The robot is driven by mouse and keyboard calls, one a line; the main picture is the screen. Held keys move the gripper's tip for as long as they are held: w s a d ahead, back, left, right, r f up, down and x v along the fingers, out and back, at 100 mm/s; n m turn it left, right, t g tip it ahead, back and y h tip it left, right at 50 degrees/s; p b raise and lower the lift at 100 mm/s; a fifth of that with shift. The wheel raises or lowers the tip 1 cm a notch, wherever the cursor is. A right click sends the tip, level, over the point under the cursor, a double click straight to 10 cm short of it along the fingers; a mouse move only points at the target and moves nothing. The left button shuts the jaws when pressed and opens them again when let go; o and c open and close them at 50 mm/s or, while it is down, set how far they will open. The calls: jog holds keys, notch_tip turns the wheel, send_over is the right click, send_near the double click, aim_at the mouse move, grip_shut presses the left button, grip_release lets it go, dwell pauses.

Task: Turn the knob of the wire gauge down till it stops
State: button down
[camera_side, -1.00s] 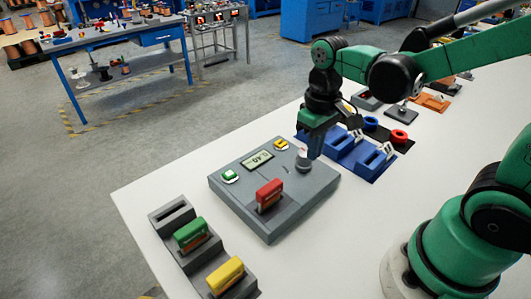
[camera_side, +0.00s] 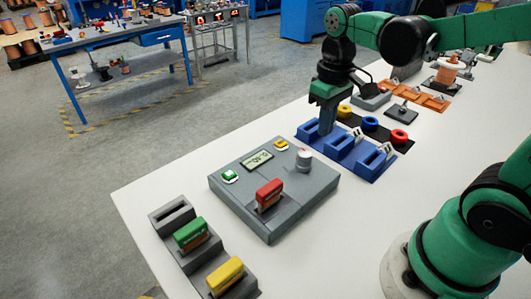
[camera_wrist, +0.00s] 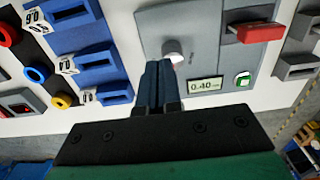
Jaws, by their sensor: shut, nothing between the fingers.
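The wire gauge (camera_side: 245,215) is a grey box on the white table. Its display (camera_side: 257,160) reads 0.40 in the wrist view (camera_wrist: 205,86). The knob (camera_side: 304,161) is a grey cylinder with a pale top near the box's right corner; it also shows in the wrist view (camera_wrist: 173,52). My gripper (camera_side: 326,130) is shut and empty. It is above the near blue holders, to the right of the knob and apart from it in the side view. In the wrist view the closed fingers (camera_wrist: 157,85) appear just below and left of the knob.
A red block (camera_side: 269,193) stands in the gauge's slot, beside a green button (camera_side: 230,176) and a yellow button (camera_side: 281,145). Blue holders (camera_side: 345,148) and coloured rings (camera_side: 370,124) lie to the right. Green and yellow blocks (camera_side: 190,234) stand in a grey rack in front.

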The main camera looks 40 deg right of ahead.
aim_at(304, 159)
jog(key=shift+f, duration=3.1)
jog(key=shift+w+a, duration=0.15)
jog(key=shift+w, duration=0.15)
jog(key=shift+a, duration=0.5)
jog(key=shift+a, duration=0.35)
jog(key=shift+w+a, duration=0.1)
jog(key=shift+a, duration=0.15)
